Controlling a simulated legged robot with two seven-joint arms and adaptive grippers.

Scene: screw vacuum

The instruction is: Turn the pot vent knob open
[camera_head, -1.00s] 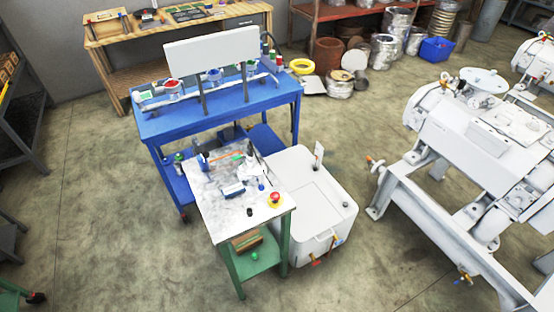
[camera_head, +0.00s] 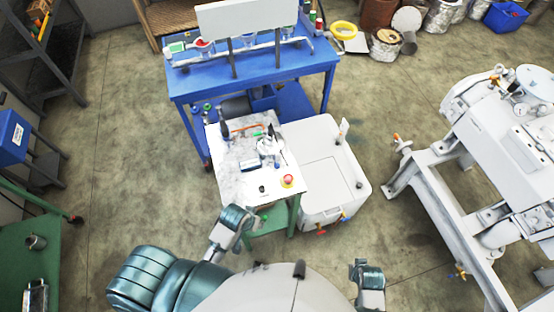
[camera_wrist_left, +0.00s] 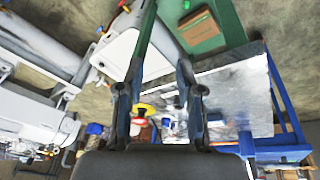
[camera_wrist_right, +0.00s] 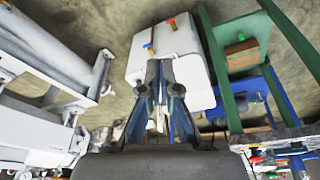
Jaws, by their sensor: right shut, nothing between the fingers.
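No pot or vent knob can be singled out with certainty. A small white fitting (camera_head: 268,147) stands on the pale top of the green-legged stand (camera_head: 228,182), with a red button (camera_head: 287,181) near the front corner. A white box-shaped tank (camera_head: 328,180) stands to its right, with small coloured valve handles (camera_head: 321,232) low on its front. My left gripper (camera_wrist_left: 154,85) is open and empty, its fingers apart. My right gripper (camera_wrist_right: 160,68) is shut and empty. The tank shows behind its fingers. Both arms are low in the head view, apart from these things.
A blue bench (camera_head: 280,62) with a white panel stands behind the stand. A large white machine (camera_head: 485,190) is at the right. A green table (camera_head: 40,260) is at the lower left. Bare floor lies between the tank and the machine.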

